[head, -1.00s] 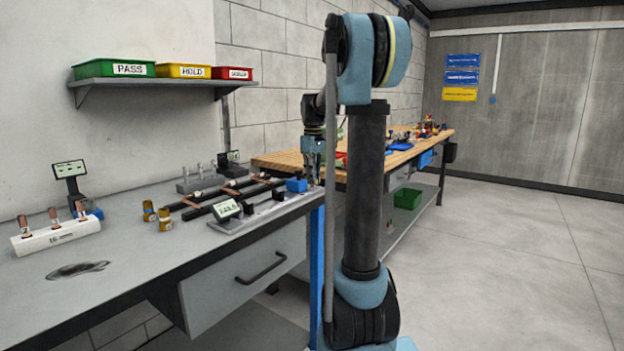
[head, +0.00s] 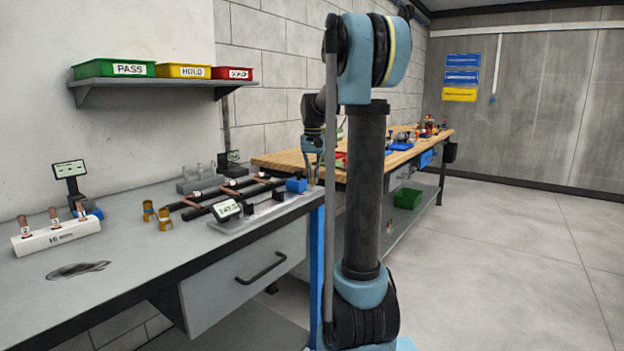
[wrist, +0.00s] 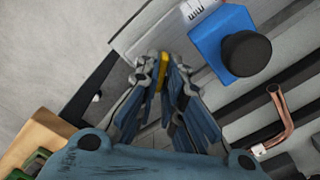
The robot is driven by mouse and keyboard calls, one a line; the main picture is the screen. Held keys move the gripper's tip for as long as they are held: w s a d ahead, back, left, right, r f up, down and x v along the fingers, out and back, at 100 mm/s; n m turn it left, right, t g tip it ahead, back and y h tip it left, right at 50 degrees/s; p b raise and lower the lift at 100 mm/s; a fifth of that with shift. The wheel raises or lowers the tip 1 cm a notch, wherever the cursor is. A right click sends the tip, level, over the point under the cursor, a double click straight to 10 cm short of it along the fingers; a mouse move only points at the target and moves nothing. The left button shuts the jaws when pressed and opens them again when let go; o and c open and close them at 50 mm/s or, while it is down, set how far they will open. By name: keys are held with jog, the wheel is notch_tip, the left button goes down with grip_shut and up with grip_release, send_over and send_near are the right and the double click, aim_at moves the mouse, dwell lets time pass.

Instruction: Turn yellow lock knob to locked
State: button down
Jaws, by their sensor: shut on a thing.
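The yellow lock knob (wrist: 163,72) shows in the wrist view as a narrow yellow piece between my fingertips. My gripper (wrist: 161,78) is shut on it, with a finger on each side. The fingers hide most of the knob, so I cannot tell its turn position. The knob sits at the edge of a grey fixture plate, beside a blue block (wrist: 215,40) with a black round knob (wrist: 246,53). In the head view my gripper (head: 313,180) is at the right end of the grey bench, next to the blue block (head: 296,185).
A bent copper tube (wrist: 280,120) lies right of my gripper in the wrist view. Dark rails (head: 215,203), a small display (head: 227,209) and brass cups (head: 165,217) stand on the grey bench (head: 130,262). A wooden bench (head: 285,160) is behind.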

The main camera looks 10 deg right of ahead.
jog(key=m, duration=0.7)
jog(key=shift+w, duration=0.1)
dwell(0.5)
jog(key=c, duration=1.7)
grip_release()
jog(key=shift+r, duration=0.1)
notch_tip(320, 180, up, 12)
jog(key=shift+f, duration=0.15)
